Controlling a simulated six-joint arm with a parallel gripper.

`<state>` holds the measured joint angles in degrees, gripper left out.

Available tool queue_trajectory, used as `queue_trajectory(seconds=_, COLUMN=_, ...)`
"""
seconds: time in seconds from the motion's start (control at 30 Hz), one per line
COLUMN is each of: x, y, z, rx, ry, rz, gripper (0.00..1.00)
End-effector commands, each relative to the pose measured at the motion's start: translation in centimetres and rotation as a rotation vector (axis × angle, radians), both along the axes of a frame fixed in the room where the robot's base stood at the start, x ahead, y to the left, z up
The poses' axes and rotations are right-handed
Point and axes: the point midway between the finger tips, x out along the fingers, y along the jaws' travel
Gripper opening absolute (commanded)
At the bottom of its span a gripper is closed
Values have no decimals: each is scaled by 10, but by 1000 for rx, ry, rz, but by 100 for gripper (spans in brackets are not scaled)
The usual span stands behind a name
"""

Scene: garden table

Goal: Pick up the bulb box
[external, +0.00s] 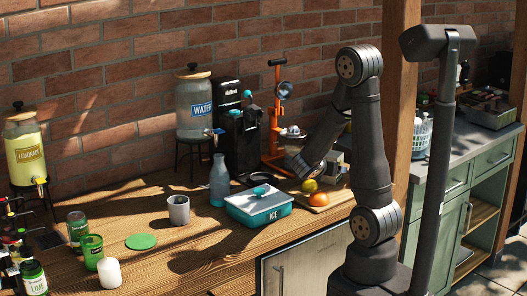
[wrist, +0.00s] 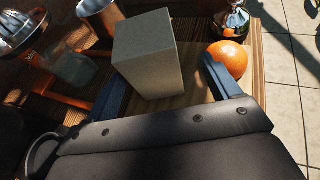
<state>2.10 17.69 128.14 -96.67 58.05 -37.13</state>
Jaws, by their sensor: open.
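A plain grey-beige box (wrist: 150,55), likely the bulb box, stands in the wrist view between the two blue fingers of my gripper (wrist: 163,76). The gripper is open, with one finger to the left of the box and the other to the right, with a gap on the right side. Whether the left finger touches the box is unclear. In the external view my gripper (external: 303,168) is low over the back right of the wooden table. A pale box (external: 334,158) partly shows there behind my arm.
An orange (wrist: 229,58) lies close to the right finger; it also shows in the external view (external: 319,198) beside a lemon (external: 309,186). A metal juicer (wrist: 22,32) stands at the left. A teal ice box (external: 258,208) stands left of the fruit.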

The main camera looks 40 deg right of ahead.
Motion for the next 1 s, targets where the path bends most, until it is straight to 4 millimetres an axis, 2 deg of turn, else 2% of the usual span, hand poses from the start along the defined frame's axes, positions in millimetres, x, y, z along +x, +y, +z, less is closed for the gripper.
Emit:
queue_trajectory(seconds=0.17, x=6, y=-8, z=-7, rx=1, ry=3, rz=-1, gripper=82)
queue_trajectory(seconds=0.5, x=23, y=-37, z=-25, rx=0, ry=1, rz=-1, gripper=82)
queue_trajectory(seconds=0.77, x=24, y=-40, z=-26, rx=0, ry=0, rz=0, gripper=82)
queue_trajectory(seconds=0.8, x=24, y=-40, z=-26, rx=0, ry=0, rz=1, gripper=80)
queue_trajectory(seconds=1.0, x=24, y=-40, z=-26, rx=0, ry=0, rz=1, gripper=41)
